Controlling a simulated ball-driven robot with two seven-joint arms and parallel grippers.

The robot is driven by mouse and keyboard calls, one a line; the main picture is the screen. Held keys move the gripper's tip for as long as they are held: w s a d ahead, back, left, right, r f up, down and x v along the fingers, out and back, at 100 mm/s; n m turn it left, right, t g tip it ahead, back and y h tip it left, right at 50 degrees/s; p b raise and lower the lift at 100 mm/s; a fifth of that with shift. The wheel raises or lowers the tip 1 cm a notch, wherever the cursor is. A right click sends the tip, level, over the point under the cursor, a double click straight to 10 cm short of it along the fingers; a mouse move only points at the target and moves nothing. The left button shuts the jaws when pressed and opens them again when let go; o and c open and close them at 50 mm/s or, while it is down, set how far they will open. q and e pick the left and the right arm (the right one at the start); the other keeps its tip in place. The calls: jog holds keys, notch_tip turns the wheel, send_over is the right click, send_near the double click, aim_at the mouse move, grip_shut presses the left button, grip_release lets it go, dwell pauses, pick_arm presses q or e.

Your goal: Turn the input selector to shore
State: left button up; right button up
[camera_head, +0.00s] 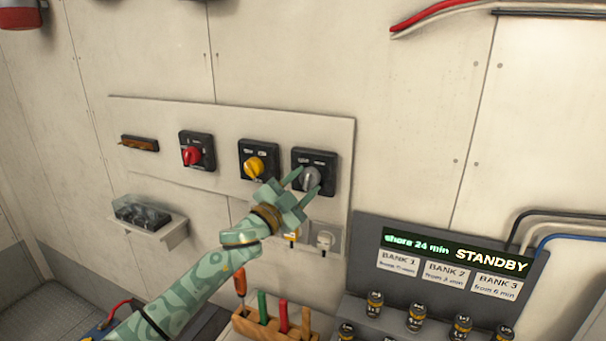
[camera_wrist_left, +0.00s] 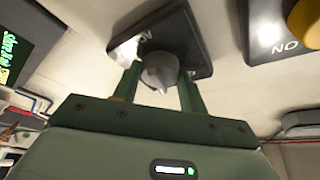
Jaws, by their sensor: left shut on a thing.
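A grey rotary knob (camera_head: 310,176) sits on a square black plate (camera_head: 328,160), the rightmost of three switches on the wall panel. Its label is too small to read. My left gripper (camera_head: 308,181) is shut on this grey knob. In the left wrist view, the two green fingers stand on either side of the grey knob (camera_wrist_left: 159,72), and its black plate (camera_wrist_left: 190,38) shows behind. The fingers hide part of the knob in the head view. My right gripper is not in view.
A yellow knob (camera_head: 254,167) and a red knob (camera_head: 192,156) are to the left on the same panel. Below right, a display (camera_head: 456,251) reads "shore 24 min STANDBY" above several posts. A wooden rack (camera_head: 262,328) of coloured-handled tools and a small shelf (camera_head: 160,232) stand below.

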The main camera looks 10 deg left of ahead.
pick_arm(q)
jog(key=shift+r+m+g+h+p, duration=0.1)
jog(key=shift+m+g+h+p, duration=0.45)
jog(key=shift+m+p, duration=1.05)
jog(key=shift+m, duration=0.3)
jog(key=o, duration=1)
jog(key=shift+r+b+v, duration=0.15)
jog(key=shift+b+v, duration=0.45)
jog(key=shift+v, duration=3.5)
jog(key=shift+r+b+v, duration=0.2)
jog(key=shift+b+v, duration=0.35)
jog(key=shift+v, duration=3.55)
